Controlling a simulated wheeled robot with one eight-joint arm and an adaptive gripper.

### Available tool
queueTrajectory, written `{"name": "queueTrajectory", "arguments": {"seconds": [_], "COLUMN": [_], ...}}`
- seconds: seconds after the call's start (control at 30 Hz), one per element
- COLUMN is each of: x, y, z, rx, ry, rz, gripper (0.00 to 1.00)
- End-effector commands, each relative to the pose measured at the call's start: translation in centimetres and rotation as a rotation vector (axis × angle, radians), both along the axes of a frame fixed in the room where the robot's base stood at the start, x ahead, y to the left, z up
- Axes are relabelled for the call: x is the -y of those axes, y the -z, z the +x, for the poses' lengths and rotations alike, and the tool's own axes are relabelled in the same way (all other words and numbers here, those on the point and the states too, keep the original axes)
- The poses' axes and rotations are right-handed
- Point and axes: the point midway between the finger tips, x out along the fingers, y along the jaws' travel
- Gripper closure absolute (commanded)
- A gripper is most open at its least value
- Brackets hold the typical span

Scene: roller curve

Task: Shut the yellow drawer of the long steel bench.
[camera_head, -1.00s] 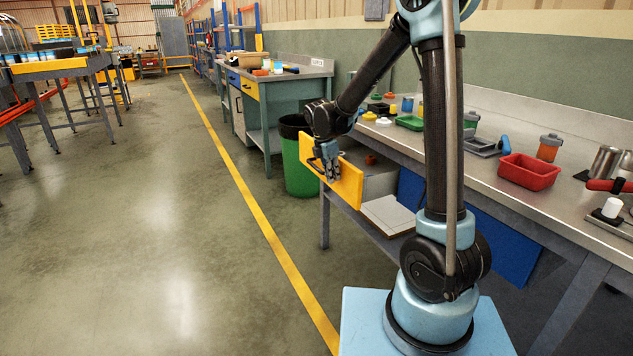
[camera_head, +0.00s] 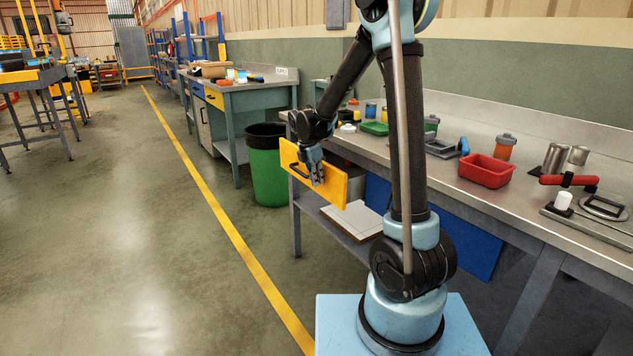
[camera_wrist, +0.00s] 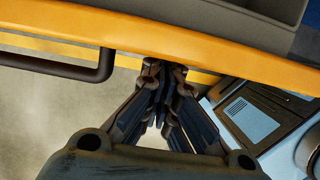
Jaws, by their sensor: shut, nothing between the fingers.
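The yellow drawer front (camera_head: 334,188) is at the far end of the long steel bench (camera_head: 455,145) in the head view. It stands a little out from the bench, with a short stretch of grey drawer side (camera_head: 356,186) showing behind it. A dark bar handle (camera_head: 298,171) is on its left part. My gripper (camera_head: 318,181) is shut and empty, against the outer face of the front, right of the handle. In the wrist view, the shut fingertips (camera_wrist: 165,66) meet the lower edge of the yellow front (camera_wrist: 215,50), beside the handle (camera_wrist: 60,68). The drawer's contents are hidden.
A green bin (camera_head: 268,170) stands just beyond the bench's far end. A blue panel (camera_head: 480,240) hangs under the bench, and a pale board (camera_head: 350,220) lies on its lower shelf. A red tray (camera_head: 487,170) and other items stand on top. The floor at left is clear.

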Motion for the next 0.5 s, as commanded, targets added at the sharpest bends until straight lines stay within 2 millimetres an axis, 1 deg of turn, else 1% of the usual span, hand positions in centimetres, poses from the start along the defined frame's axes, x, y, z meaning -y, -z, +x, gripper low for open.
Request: {"name": "queueTrajectory", "arguments": {"seconds": [0.17,0.37,0.4,0.5], "x": [-0.7,-2.7,-2.6,-2.9], "y": [0.0,0.1,-0.8,-2.6], "z": [-0.3,-1.4,-1.4,-1.7], "rx": [0.0,-0.002,-0.001,-0.002], "ry": [0.0,0.009,0.011,0.012], "rz": [0.0,0.0,-0.001,0.0], "gripper": [1.0,1.0,1.0,1.0]}}
